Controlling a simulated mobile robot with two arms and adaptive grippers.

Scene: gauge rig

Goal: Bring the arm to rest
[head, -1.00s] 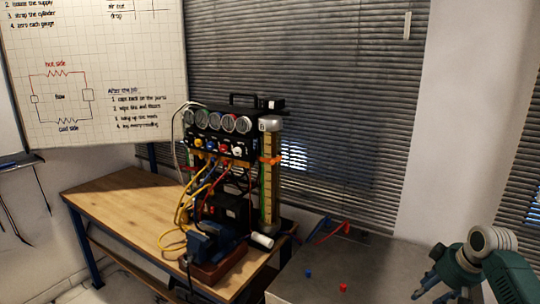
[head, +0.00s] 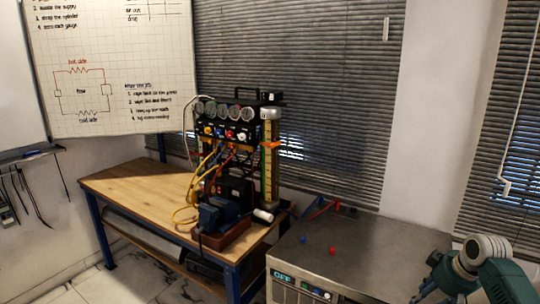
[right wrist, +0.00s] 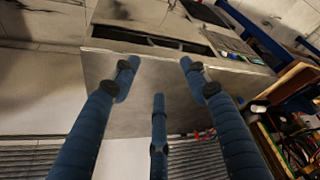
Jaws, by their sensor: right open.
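My right arm (head: 492,268) comes in at the lower right of the head view, beside the right end of a metal-topped cabinet. Its gripper (head: 432,288) is partly cut off by the bottom edge there. In the right wrist view the gripper's three blue fingers (right wrist: 158,74) are spread apart with nothing between them. The metal top lies beyond the fingertips, and I see no contact with it. My left gripper is not in view.
The metal-topped cabinet (head: 375,250) bears a blue cap (head: 303,239) and a red cap (head: 332,250). Left of it, a wooden bench (head: 130,187) holds the gauge rig (head: 235,133), hoses and a blue vise (head: 218,216). The cabinet top's middle is clear.

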